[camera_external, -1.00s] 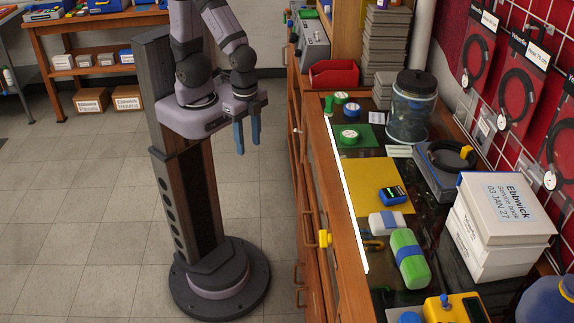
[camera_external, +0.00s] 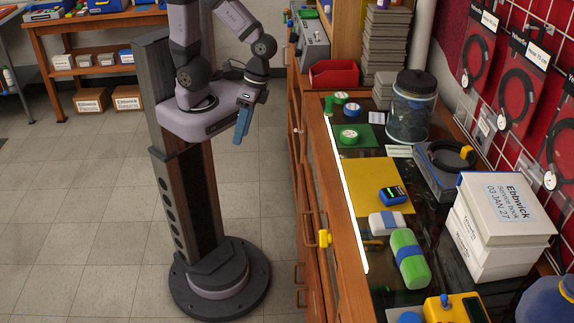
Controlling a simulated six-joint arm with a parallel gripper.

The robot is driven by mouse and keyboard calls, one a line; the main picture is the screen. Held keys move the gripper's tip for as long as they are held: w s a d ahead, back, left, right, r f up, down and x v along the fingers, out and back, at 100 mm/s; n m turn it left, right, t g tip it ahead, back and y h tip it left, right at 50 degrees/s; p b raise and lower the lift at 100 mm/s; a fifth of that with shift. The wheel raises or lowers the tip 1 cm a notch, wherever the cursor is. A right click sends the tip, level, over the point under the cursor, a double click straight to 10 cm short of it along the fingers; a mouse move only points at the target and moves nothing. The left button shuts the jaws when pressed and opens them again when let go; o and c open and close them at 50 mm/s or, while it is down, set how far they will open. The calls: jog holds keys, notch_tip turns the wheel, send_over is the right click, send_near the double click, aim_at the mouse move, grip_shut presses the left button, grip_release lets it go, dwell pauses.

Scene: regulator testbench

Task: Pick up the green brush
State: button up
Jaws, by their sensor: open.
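A rounded green object with a blue band (camera_external: 409,258) lies on the dark bench top at the front right; it may be the green brush, but I see no bristles or handle. My gripper (camera_external: 242,125), with blue fingers, hangs near the column, left of the bench and well apart from everything on it. It is open and empty; its fingers overlap from this angle.
A white block with a blue band (camera_external: 387,222) lies just behind the green object. A white box (camera_external: 495,240) stands to its right, and a yellow meter (camera_external: 455,308) lies in front. A clear jar (camera_external: 410,115) stands farther back.

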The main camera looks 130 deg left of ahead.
jog(key=w+a+r+n+t+h+b, duration=0.15)
jog(key=w+a+n+t, duration=0.25)
jog(key=a+n+t, duration=0.65)
jog(key=w+a+n+t+h+b, duration=0.1)
jog(key=w+a+n+t+b, duration=0.35)
jog(key=n, duration=0.85)
jog(key=s+a+n+t+y, duration=0.2)
jog(key=s+a+n+y, duration=0.35)
jog(key=a, duration=0.35)
jog(key=s+a+n+t+y, duration=0.2)
jog(key=s+a+n+y, duration=0.35)
jog(key=a, duration=0.45)
jog(key=m, duration=0.1)
send_near(329, 104)
jog(key=shift+w+a+f+p, duration=0.1)
jog(key=shift+w+a+p, duration=0.25)
jog(key=shift+w+a, duration=0.65)
jog(key=shift+p+x, duration=0.55)
jog(key=shift+x, duration=1)
jog(key=shift+p+x, duration=0.65)
jog(key=shift+x, duration=1.45)
jog(key=shift+f, duration=0.15)
